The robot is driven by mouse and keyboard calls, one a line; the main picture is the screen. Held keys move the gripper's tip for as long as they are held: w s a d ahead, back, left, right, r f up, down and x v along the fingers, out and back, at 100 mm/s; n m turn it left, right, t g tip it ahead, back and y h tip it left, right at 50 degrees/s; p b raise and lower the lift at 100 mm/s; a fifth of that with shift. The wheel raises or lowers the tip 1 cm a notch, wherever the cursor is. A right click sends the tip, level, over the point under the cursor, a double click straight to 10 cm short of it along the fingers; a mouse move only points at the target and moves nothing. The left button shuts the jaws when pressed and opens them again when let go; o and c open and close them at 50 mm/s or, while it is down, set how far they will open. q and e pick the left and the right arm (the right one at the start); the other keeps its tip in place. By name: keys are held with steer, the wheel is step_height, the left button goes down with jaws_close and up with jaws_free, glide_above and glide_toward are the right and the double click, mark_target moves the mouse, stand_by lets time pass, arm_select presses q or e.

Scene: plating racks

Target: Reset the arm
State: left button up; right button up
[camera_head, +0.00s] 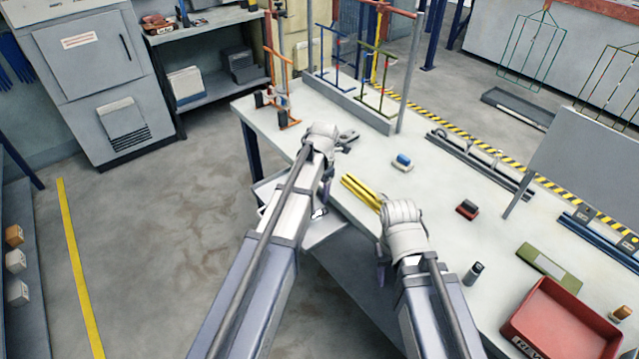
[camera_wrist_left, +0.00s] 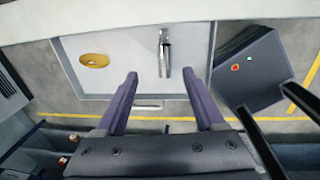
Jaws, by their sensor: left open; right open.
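My left gripper (camera_head: 326,190) reaches over the near edge of the workbench (camera_head: 460,240), above a pulled-out grey drawer (camera_head: 326,234). In the left wrist view its two purple fingers (camera_wrist_left: 160,74) are spread wide with nothing between them. Beyond the fingertips the drawer (camera_wrist_left: 190,50) shows a yellow oval piece (camera_wrist_left: 94,60) and a metal cylindrical piece (camera_wrist_left: 165,55) inside. My right gripper (camera_head: 382,274) is by the bench's near edge, further right. Its fingers are mostly hidden behind its wrist, and no held object shows.
Yellow bars (camera_head: 361,190) lie on the bench between my arms. A blue-and-white block (camera_head: 402,162), a dark red block (camera_head: 467,209) and a red tray (camera_head: 562,325) are also on it. An orange rack (camera_head: 279,85) stands at the far left end. Open floor (camera_head: 150,230) lies left.

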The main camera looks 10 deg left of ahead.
arm_select(q)
steer(key=s+d+m, duration=0.6)
steer(key=s+m, duration=0.6)
steer(key=m, duration=0.4)
steer(key=s+d+m+g, duration=0.1)
steer(key=s+d+m, duration=0.5)
steer(key=s+m, duration=0.5)
steer(key=m, duration=0.5)
steer(key=shift+s, duration=0.35)
steer(key=shift+d, duration=0.1)
